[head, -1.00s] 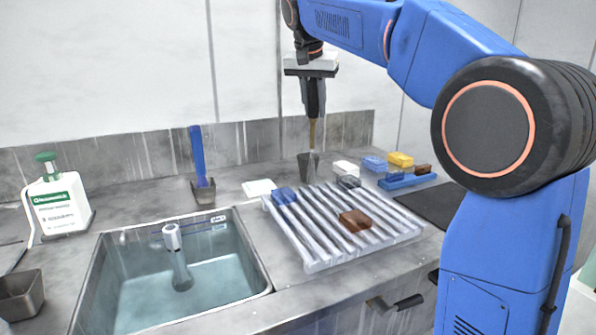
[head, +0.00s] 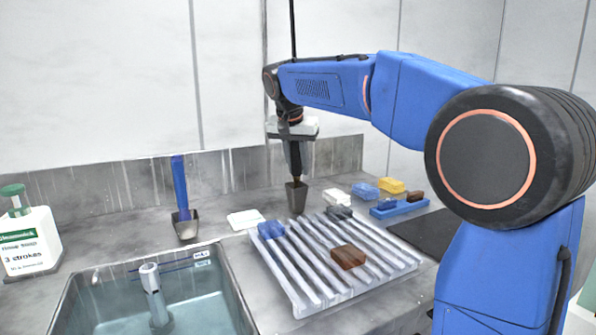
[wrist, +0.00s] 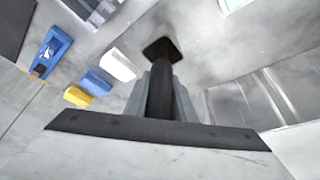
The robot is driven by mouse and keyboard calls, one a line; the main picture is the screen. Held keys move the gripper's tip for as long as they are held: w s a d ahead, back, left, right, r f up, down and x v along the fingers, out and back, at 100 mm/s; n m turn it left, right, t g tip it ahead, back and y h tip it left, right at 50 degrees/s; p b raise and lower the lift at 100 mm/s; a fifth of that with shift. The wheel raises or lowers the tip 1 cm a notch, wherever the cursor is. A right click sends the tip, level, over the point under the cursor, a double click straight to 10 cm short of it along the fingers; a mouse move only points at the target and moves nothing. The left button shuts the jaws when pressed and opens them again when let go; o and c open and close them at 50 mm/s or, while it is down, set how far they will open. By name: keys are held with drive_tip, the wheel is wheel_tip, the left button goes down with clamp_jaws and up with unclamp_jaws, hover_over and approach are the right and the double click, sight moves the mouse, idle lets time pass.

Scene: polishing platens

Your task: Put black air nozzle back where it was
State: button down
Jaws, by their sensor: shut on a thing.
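My gripper (head: 292,138) is shut on the black air nozzle (head: 294,155) and holds it upright, tip down. The nozzle's lower end is at the mouth of a small grey tapered holder (head: 297,200) behind the slatted rack, and seems to reach into it. How deep it goes, and whether it rests on the holder, I cannot tell. In the wrist view the black nozzle (wrist: 160,92) runs between the grey fingers towards a dark square shape, and its tip is hidden.
The slatted rack (head: 325,262) carries blue, brown and dark blocks. White, blue and yellow blocks and a blue tray (head: 399,208) lie to the right. A blue-handled tool (head: 180,185) stands in another holder at left. The sink (head: 90,320) and a pump bottle (head: 30,245) are further left.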

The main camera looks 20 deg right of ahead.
sight(295, 148)
drive_tip(key=shift+f, duration=0.95)
drive_tip(key=c, duration=1.5)
unclamp_jaws()
drive_tip(key=v, duration=1.2)
drive_tip(key=shift+d, duration=0.1)
drive_tip(key=shift+s, duration=0.1)
